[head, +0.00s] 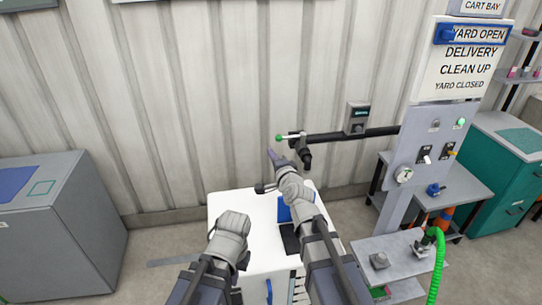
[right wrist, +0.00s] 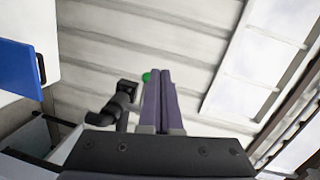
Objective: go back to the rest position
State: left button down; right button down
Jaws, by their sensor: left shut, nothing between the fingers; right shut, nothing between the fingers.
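My right gripper (head: 272,155) is raised in front of the wall, above the white cabinet. Its two purple fingers lie together with nothing between them, as the right wrist view (right wrist: 159,98) also shows. It is near the green-tipped end of a dark horizontal arm, and I cannot tell whether they touch. My left arm ends in a grey wrist in front of the white cabinet. That wrist hides the left fingers.
The white cabinet (head: 228,205) with a blue panel (head: 305,207) stands below my arms. The dark arm (head: 350,136) reaches left from a grey control post (head: 413,150). A grey bin (head: 75,240) stands left. A small bench (head: 365,248) with a green hose (head: 439,265) is at right.

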jog(key=shift+s+a, duration=0.35)
jog(key=shift+a, duration=0.05)
